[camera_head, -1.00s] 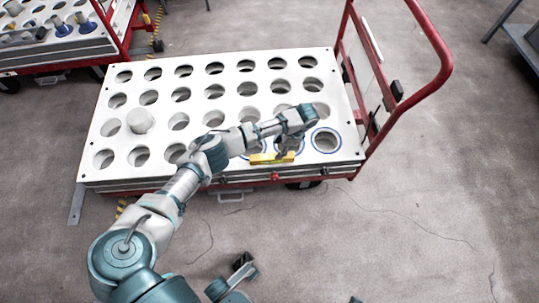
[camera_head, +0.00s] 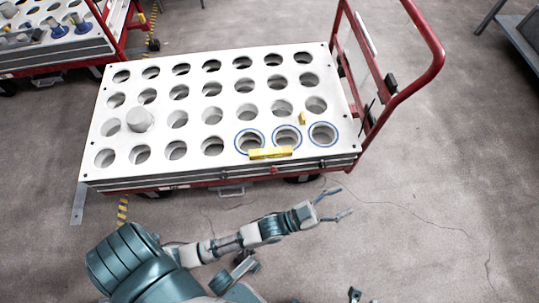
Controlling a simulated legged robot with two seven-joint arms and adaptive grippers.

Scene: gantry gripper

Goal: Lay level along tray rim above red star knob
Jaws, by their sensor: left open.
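The yellow level (camera_head: 270,153) lies on the tray's front rim, roughly parallel to the front edge, just in front of two blue-ringed holes. The red star knob (camera_head: 273,170) is on the tray's front side, directly below the level in the picture. The white tray (camera_head: 165,100) has rows of round holes. My left gripper (camera_head: 342,203) is open and empty, in front of the cart and apart from the level, its two fingers spread to the right. Small dark parts at the bottom edge may belong to my right gripper; its fingers cannot be made out.
A small yellow piece (camera_head: 302,118) stands between holes at the tray's right. A grey cylinder (camera_head: 140,119) stands at the left. Dark knobs (camera_head: 224,174) flank the red one. The red cart handle (camera_head: 425,70) rises at right. Another loaded cart (camera_head: 60,52) is at upper left.

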